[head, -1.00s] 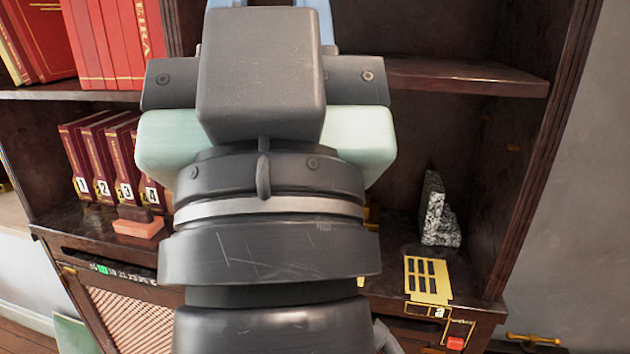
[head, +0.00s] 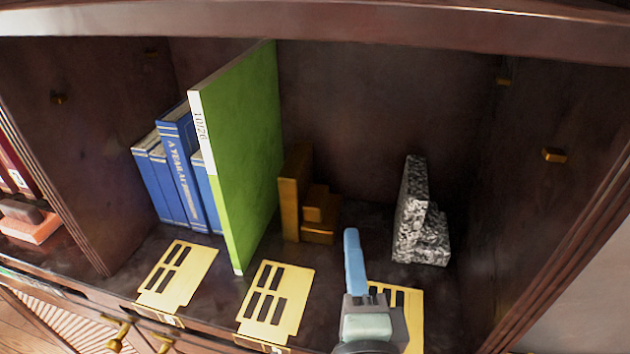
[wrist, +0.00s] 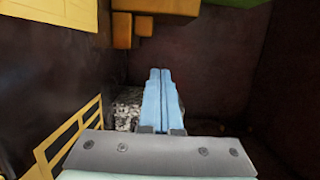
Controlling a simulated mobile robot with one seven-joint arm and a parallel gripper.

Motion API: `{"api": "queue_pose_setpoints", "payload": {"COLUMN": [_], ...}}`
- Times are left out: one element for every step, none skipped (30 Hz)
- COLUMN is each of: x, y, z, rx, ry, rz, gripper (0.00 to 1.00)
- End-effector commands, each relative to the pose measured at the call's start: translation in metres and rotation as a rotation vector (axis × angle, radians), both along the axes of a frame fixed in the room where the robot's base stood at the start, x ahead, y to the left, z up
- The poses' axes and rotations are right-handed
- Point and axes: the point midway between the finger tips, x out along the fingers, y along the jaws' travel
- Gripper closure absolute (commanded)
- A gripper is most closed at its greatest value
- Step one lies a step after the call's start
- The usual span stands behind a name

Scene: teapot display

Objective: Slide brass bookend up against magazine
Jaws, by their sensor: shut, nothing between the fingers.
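The magazine (head: 240,160) is a tall green slab with a white spine, standing upright and leaning slightly in the shelf bay. The brass bookend (head: 290,195) is a stepped, gold-brown block standing just right of it, with what looks like a narrow gap between them. In the wrist view the brass bookend (wrist: 142,20) shows at the top edge, beyond my fingertips. My gripper (head: 351,232) is shut and empty, its blue fingers to the right of and in front of the brass bookend, apart from it. Both fingers lie side by side in the wrist view (wrist: 160,72).
Blue books (head: 178,170) stand left of the magazine. A speckled grey stone bookend (head: 415,220) stands right of my gripper and shows beside my fingers in the wrist view (wrist: 127,110). Flat yellow slotted plates (head: 272,300) lie along the front edge. The bay's right wall (head: 560,190) bounds the space.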

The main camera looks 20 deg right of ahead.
Motion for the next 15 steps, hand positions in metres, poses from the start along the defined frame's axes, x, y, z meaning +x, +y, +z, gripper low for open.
{"api": "queue_pose_setpoints", "payload": {"x": [0.005,0.009,0.014,0.019,0.024,0.031,0.036,0.041,0.048,0.054,0.059,0.066,0.071,0.076,0.082], "y": [-0.001,-0.002,-0.004,-0.006,-0.008,-0.01,-0.012,-0.014,-0.017,-0.019,-0.021,-0.023,-0.024,-0.026,-0.029], "z": [0.003,0.003,0.004,0.005,0.005,0.005,0.006,0.006,0.006,0.005,0.006,0.006,0.006,0.005,0.005], "rx": [0.0,-0.001,-0.001,-0.001,0.0,-0.001,-0.001,-0.001,-0.002,-0.002,-0.002,-0.002,-0.001,-0.001,-0.001], "ry": [-0.002,-0.002,-0.002,-0.002,-0.002,-0.003,-0.004,-0.003,-0.002,-0.002,-0.003,-0.002,-0.003,-0.002,-0.003], "rz": [0.001,0.002,0.002,0.002,0.002,0.002,0.002,0.001,0.001,0.002,0.002,0.002,0.003,0.003,0.003], "gripper": [1.0,1.0,1.0,1.0,1.0,1.0,1.0,1.0,1.0,1.0,1.0,1.0,1.0,1.0,1.0]}}
